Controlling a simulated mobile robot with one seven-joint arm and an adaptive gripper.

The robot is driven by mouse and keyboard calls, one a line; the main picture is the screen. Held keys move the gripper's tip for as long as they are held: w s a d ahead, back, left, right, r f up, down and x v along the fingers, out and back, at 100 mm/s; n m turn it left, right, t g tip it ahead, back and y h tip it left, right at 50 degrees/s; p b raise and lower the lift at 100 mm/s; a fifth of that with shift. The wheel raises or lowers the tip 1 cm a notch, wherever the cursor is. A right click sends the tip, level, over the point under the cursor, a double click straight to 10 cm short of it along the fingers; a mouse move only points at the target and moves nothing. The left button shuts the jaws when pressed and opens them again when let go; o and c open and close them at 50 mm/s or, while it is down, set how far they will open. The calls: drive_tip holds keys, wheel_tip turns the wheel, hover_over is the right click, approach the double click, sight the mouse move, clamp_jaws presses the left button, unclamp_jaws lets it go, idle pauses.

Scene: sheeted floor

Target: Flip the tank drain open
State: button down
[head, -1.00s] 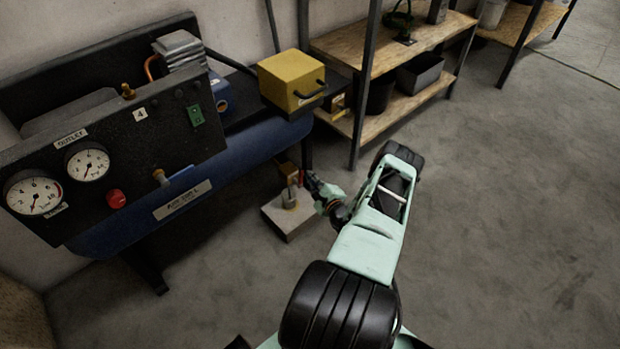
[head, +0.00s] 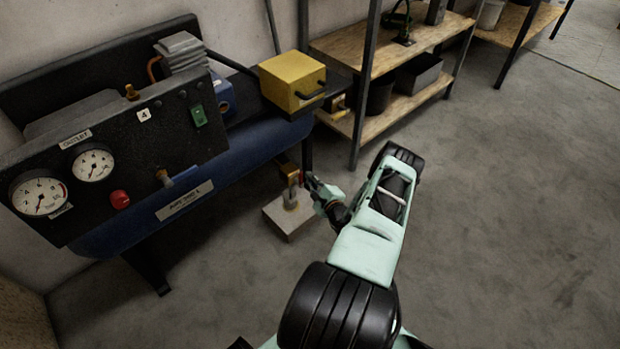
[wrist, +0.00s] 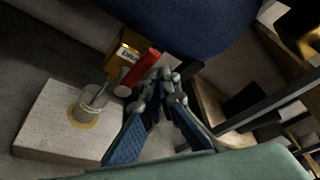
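The tank drain is a brass valve body (wrist: 124,62) with a label, under the blue tank (wrist: 205,25). Its red lever (wrist: 139,72) slants down to the left in the wrist view and shows as a small red spot in the head view (head: 300,178). My gripper (wrist: 166,78) is just right of the lever, with its fingers converging and the tips looking closed together. Nothing shows between them. I cannot tell whether the tips touch the lever. A grey cup-like piece (wrist: 90,104) stands on a pale block (wrist: 48,122) below the drain.
The tank's dark panel (head: 120,160) carries gauges and a red knob (head: 119,199). A yellow box (head: 290,82) sits at its right end. A wooden shelf unit (head: 345,50) with a dark post stands just beyond. Floor at right (head: 500,220) is clear.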

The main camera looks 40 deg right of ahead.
drive_tip(key=shift+w+a, duration=0.2)
drive_tip(key=shift+a, duration=0.25)
drive_tip(key=d+b, duration=0.2)
drive_tip(key=d, duration=0.3)
drive_tip(key=f+p+v, duration=0.2)
drive_tip(key=v, duration=0.8)
drive_tip(key=shift+a+p, duration=0.35)
drive_tip(key=shift+p, duration=0.05)
drive_tip(key=shift+s, duration=0.15)
